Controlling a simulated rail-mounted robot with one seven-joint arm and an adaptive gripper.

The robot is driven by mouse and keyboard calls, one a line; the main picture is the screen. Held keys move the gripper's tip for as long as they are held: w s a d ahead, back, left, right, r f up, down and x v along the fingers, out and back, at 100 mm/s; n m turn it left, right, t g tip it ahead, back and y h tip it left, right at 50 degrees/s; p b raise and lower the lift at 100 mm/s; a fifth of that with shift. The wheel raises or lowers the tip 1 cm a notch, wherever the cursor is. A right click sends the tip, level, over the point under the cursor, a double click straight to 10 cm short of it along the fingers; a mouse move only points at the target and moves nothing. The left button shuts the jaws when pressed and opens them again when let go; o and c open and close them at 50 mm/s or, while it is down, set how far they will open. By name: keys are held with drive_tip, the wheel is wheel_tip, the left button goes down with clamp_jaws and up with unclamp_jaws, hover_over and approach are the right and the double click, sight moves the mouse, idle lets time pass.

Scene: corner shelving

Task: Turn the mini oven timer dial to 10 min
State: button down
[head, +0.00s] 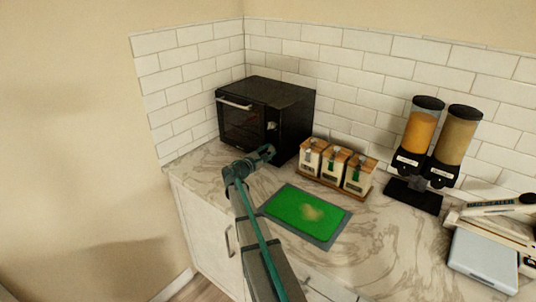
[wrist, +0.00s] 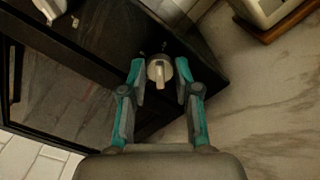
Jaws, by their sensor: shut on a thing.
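The black mini oven (head: 262,108) stands in the corner on the marble counter, its door with a light handle (head: 235,104) facing left-front. In the wrist view the oven front (wrist: 75,85) is dark, and a round pale dial (wrist: 159,70) with a raised grip sits between the fingers of my gripper (wrist: 160,80). My gripper is shut on the dial, one finger on each side. In the head view my gripper (head: 267,153) is at the lower right of the oven front, and the dial there is hidden. The timer marks are too small and dark to read.
Three jars with wooden lids (head: 334,165) stand in a rack just right of the oven. A green cutting mat (head: 306,213) lies in front. Two dispensers (head: 435,140) and a scale (head: 484,262) are farther right. Tiled walls close off the back.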

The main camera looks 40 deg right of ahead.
drive_tip(key=m+b, duration=0.1)
drive_tip(key=b, duration=0.2)
drive_tip(key=shift+f+b, duration=0.35)
drive_tip(key=shift+r+m+b, duration=0.25)
drive_tip(key=shift+m+b, duration=0.45)
drive_tip(key=shift+b, duration=0.05)
drive_tip(key=shift+r, duration=0.1)
drive_tip(key=c, duration=0.9)
unclamp_jaws()
drive_tip(key=shift+o, duration=0.2)
drive_tip(key=shift+s+a, duration=0.1)
drive_tip(key=v, duration=1.2)
